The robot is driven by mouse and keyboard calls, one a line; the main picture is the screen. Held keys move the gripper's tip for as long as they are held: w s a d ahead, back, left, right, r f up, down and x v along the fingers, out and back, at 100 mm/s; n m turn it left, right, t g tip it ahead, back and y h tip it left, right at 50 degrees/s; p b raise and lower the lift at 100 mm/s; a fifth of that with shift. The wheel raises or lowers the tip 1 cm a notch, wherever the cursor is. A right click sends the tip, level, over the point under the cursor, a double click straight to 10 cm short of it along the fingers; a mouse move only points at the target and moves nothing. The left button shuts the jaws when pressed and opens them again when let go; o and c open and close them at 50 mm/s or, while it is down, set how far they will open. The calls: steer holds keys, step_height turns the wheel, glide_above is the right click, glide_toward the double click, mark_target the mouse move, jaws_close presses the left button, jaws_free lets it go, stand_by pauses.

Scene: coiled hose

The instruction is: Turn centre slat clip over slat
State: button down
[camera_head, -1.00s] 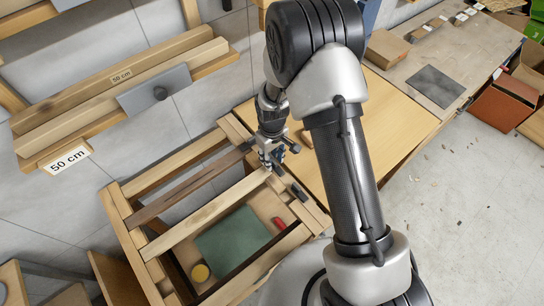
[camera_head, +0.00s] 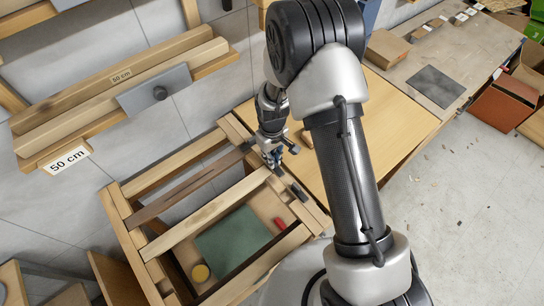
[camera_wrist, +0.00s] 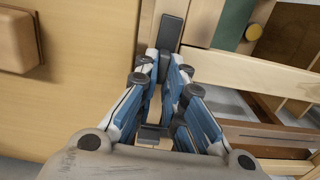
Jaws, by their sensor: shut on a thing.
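My gripper (camera_head: 277,168) is low over the right end of the pale centre slat (camera_head: 207,212), at the frame's inner right rail. It is shut on the dark centre slat clip (camera_head: 280,172), which is mostly hidden by the fingers. In the wrist view, the fingers of my gripper (camera_wrist: 166,68) close together beside the end of the pale slat (camera_wrist: 250,75). Another dark clip (camera_head: 299,192) lies on the rail nearer the front; it also shows just beyond the fingertips in the wrist view (camera_wrist: 170,34).
The wooden frame (camera_head: 112,205) has a darker slat (camera_head: 185,188) behind the centre one. A green panel (camera_head: 232,242), a yellow round thing (camera_head: 200,272) and a red thing (camera_head: 280,224) lie below the slats. A wooden bench top (camera_head: 385,125) adjoins on the right.

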steer(key=m, duration=0.4)
steer(key=shift+d+m+b, duration=0.1)
steer(key=shift+m+b, duration=0.2)
steer(key=shift+b, duration=0.1)
steer(key=m, duration=0.4)
steer(key=shift+d+m, duration=0.15)
steer(key=shift+m, duration=0.15)
steer(key=m+b, duration=0.1)
steer(key=m, duration=0.3)
steer(key=shift+d, duration=0.1)
steer(key=shift+m, duration=2)
steer(key=c, duration=1.7)
jaws_free()
